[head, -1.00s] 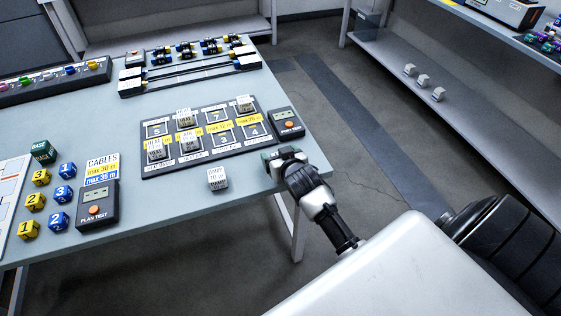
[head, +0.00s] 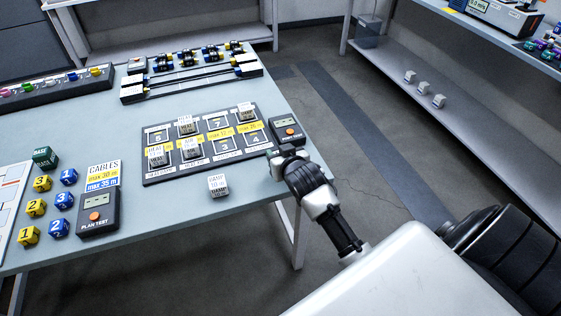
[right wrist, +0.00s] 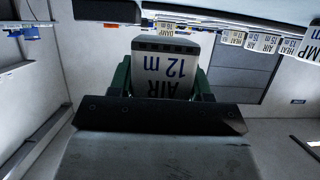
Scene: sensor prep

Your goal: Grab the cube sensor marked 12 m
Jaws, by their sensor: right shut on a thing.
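The cube sensor marked AIR 12 m (right wrist: 167,72) is a grey-white block with dark print, held between the green fingers of my right gripper in the right wrist view (right wrist: 165,82). Its print appears upside down there. In the head view my right gripper (head: 281,160) is at the table's right edge, just below the post test box, and its fingers are small and partly hidden. I cannot make out the held cube in that view. My left gripper is not in view.
A numbered board (head: 165,178) with several white cubes in its slots lies left of my gripper. A DAMP 10 m cube (head: 218,186) stands in front of it. The post test box (head: 288,131) is at the board's right. Floor is clear right of the table (head: 170,215).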

